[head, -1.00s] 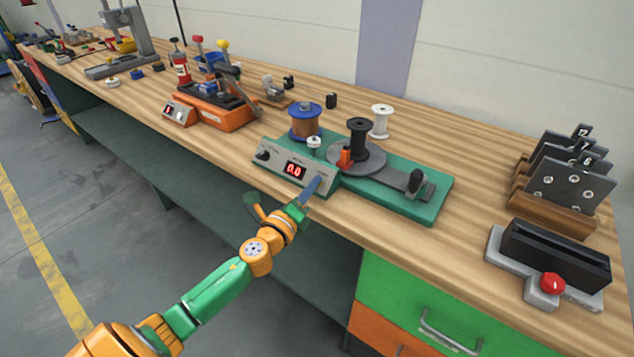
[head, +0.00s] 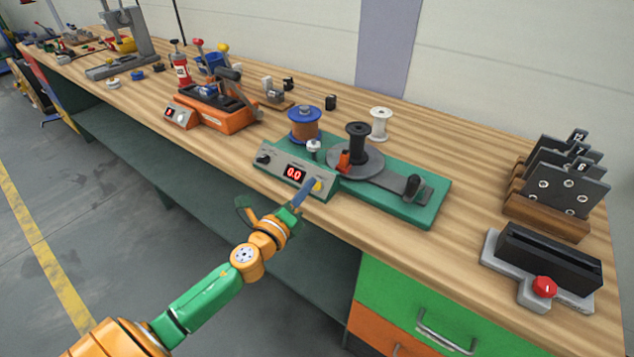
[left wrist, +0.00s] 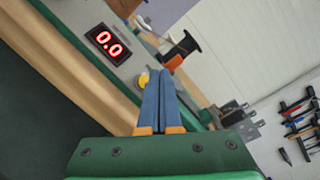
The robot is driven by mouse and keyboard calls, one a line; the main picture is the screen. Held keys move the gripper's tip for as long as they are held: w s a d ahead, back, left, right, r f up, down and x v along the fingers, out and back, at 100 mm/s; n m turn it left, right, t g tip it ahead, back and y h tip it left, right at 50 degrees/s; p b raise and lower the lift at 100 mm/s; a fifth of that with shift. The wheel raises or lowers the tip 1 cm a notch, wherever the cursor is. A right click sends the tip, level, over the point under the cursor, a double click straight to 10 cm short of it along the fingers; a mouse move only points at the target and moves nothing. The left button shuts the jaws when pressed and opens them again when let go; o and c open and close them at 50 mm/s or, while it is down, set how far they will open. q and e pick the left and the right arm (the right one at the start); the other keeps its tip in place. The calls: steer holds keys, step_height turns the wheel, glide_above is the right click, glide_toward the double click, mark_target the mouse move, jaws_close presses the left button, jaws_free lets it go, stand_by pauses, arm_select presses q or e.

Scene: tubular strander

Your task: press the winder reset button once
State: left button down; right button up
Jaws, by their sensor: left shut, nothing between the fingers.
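The winder (head: 375,192) is a green base with a grey front panel, a black spool on a grey disc and a crank arm. My right gripper is not in view.
A blue-flanged copper spool (head: 305,125) and a white spool (head: 380,124) stand behind the panel. An orange machine (head: 215,108) is further left. A black slotted holder with a red knob (head: 544,288) and a rack of plates (head: 555,185) stand at the right.

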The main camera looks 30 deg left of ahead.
arm_select(q)
steer(key=s+r+p, duration=0.1)
steer(key=s+r, duration=0.1)
steer(key=shift+s+a+r+p, duration=0.1)
steer(key=shift+s+r+p, duration=0.2)
steer(key=shift+r+p, duration=0.1)
steer(key=shift+f, duration=0.1)
stand_by(0.4)
